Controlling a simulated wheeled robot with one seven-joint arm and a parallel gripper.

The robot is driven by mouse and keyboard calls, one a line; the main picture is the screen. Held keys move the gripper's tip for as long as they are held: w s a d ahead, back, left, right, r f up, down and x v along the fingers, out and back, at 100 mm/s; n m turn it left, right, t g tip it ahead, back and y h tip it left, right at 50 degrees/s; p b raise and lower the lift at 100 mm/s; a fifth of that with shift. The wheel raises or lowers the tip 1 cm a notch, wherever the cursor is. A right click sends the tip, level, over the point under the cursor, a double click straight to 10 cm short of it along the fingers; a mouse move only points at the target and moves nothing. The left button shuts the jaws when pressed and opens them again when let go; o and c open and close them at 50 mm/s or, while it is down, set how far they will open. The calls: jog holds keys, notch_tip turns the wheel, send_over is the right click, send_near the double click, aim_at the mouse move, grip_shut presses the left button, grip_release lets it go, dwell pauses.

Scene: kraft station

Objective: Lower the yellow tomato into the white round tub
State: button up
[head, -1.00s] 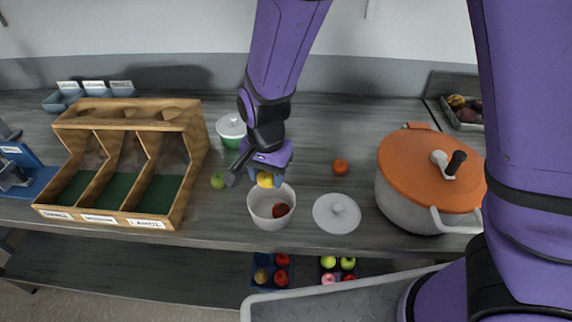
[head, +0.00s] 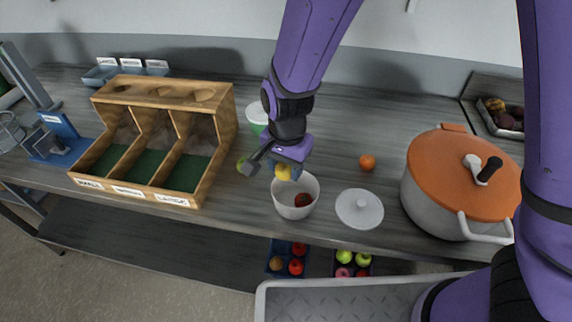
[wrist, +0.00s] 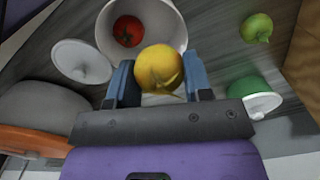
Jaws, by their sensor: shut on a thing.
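My gripper (wrist: 159,85) is shut on the yellow tomato (wrist: 158,68), with one blue finger on each side of it. The tomato also shows in the head view (head: 283,173), beside the far left part of the tub's rim. The white round tub (head: 296,208) stands open on the counter; in the wrist view its mouth (wrist: 174,22) lies just beyond the tomato. A red tomato (head: 303,200) lies inside the tub and also shows in the wrist view (wrist: 128,31). I cannot tell exactly how high the yellow tomato is over the rim.
A white lid (head: 359,208) lies right of the tub, with an orange tomato (head: 367,162) behind it. A large pot with an orange lid (head: 455,175) stands farther right. A wooden divided box (head: 190,172) is at left. A green tomato (wrist: 256,27) and green tub (wrist: 256,95) are near my gripper.

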jog(key=shift+f, duration=0.1)
send_over(287, 200)
jog(key=shift+w+a+f, duration=0.1)
jog(key=shift+f, duration=2.25)
jog(key=shift+s+d+f, duration=0.15)
jog(key=shift+s+d, duration=0.05)
jog(key=o, duration=1)
